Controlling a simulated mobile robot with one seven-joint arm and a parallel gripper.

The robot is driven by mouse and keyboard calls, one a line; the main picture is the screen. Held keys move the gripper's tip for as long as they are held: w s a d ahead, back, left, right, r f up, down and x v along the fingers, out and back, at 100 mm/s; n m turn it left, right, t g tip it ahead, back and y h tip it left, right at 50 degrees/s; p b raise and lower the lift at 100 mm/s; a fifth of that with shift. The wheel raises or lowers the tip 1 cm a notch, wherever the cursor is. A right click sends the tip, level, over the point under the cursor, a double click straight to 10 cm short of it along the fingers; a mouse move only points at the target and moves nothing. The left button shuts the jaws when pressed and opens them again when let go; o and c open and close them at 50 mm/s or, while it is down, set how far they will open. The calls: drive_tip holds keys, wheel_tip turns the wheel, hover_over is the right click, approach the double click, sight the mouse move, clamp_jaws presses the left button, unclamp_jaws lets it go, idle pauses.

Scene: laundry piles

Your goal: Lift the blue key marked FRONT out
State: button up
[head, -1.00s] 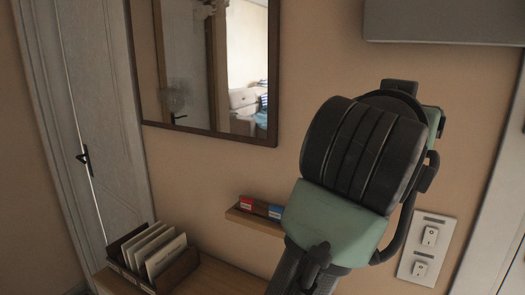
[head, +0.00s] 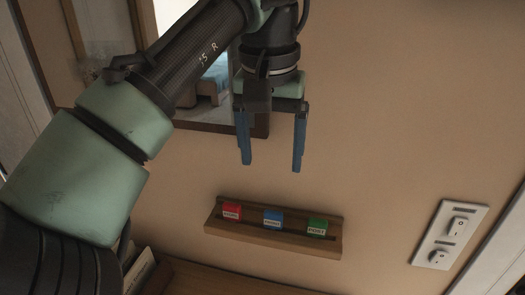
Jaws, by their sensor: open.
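The blue key (head: 272,218) sits in the middle of a small wooden wall rack (head: 273,238), between a red key (head: 232,211) and a green key (head: 317,225). Each key bears a white label; the lettering is too small to read surely. My gripper (head: 271,168) points down with its two blue fingers apart and empty. In the picture it is above the rack, over the blue key, and clear of it. The lower parts of the keys are hidden in the rack.
A mirror (head: 262,126) hangs on the wall behind my arm. A switch plate (head: 450,234) is on the wall to the right. A wooden surface (head: 200,280) lies below the rack, with a holder of cards (head: 138,270) at the left. The wall right of my gripper is bare.

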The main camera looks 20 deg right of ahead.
sight(274, 213)
drive_tip(key=f, duration=0.4)
drive_tip(key=f+p, duration=0.1)
drive_tip(key=f, duration=0.3)
drive_tip(key=w+d+f+p, duration=0.1)
drive_tip(key=f, duration=0.3)
drive_tip(key=shift+f, duration=0.25)
drive_tip(key=shift+d, duration=0.1)
clamp_jaws()
drive_tip(key=shift+r+p, duration=1.25)
drive_tip(key=shift+r, duration=0.05)
wheel_tip(274, 213, up, 3)
drive_tip(key=p, duration=0.2)
drive_tip(key=shift+f+p, duration=0.15)
drive_tip(key=shift+p, duration=0.15)
drive_tip(key=shift+f, duration=0.1)
